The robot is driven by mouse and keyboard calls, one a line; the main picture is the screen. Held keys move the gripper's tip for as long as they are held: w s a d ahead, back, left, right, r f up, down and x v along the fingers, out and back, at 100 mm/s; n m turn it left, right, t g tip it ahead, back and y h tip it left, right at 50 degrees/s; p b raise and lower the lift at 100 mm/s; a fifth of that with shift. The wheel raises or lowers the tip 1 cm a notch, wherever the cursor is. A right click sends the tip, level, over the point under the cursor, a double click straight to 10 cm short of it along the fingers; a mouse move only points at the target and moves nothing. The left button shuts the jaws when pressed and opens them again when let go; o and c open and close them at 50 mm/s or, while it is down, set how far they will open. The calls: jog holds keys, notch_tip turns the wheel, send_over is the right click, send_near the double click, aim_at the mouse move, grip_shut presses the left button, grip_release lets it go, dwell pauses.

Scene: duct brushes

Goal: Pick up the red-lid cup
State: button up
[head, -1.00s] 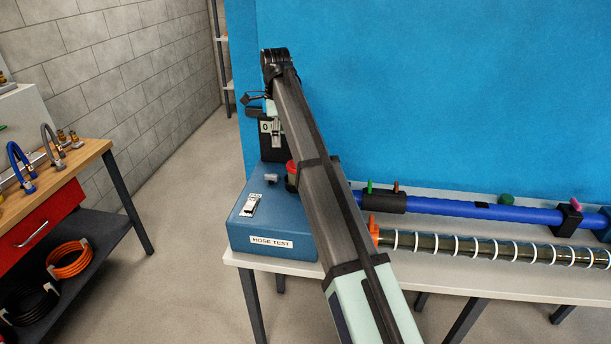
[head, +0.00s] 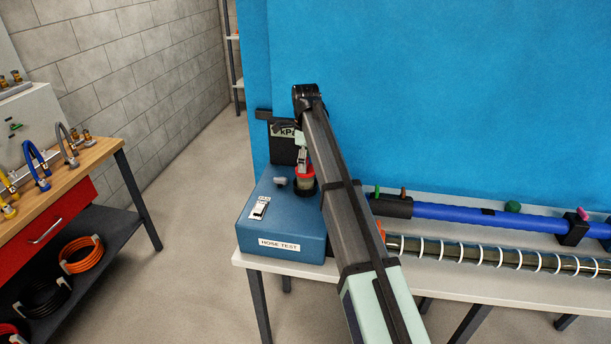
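The red-lid cup (head: 304,184) stands on the blue hose test box (head: 262,224), near its right rear part. Its red lid shows as a ring, with a clear or pale body and a dark base below. My gripper (head: 303,166) is small in view and points down at the cup's lid, overlapping it in the picture. I cannot tell whether the fingers touch the cup or whether they are open or shut. My arm passes close along the cup's right side and hides the box's right part.
A kPa display (head: 288,133) stands behind the cup. A small knob (head: 280,183) and a switch (head: 259,208) sit left of it. A blue tube (head: 460,212) and a ringed clear tube (head: 480,253) lie on the white table (head: 440,277) to the right.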

aim_at(306, 174)
jog(key=shift+f+p, duration=1.2)
jog(key=shift+f, duration=1.5)
jog(key=shift+s, duration=0.1)
jog(key=c, duration=1.2)
